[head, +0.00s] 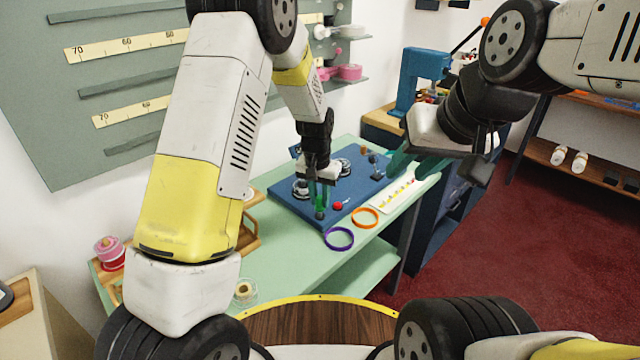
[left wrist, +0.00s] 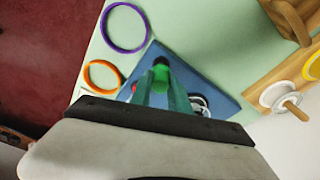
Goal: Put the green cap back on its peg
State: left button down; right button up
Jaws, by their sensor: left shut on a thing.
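My left gripper (head: 321,208) points down over the near part of the blue board (head: 350,199). It is shut on the green cap (left wrist: 161,76), which shows between the teal fingertips in the left wrist view. In the head view the fingers mostly hide the cap. A dark round piece (head: 320,216) shows right at the fingertips; I cannot tell whether it is the peg or whether the cap touches it. My right gripper (head: 396,160) is up beyond the board's right side, its teal fingers pointing left; its opening is unclear.
A red knob (head: 338,206) sits close right of my left fingers. Silver round pieces (head: 300,189) and dark pegs (head: 376,161) stand on the board. An orange ring (head: 365,218) and a purple ring (head: 339,239) lie on the green counter (head: 284,250) in front.

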pick_arm(q)
jog(key=shift+f, duration=0.25)
dwell(0.3)
jog(key=shift+f, duration=0.85)
jog(key=shift+f, duration=0.1)
jog(key=c, duration=1.2)
grip_release()
jog(key=shift+o, duration=0.2)
jog(key=shift+r, duration=3.55)
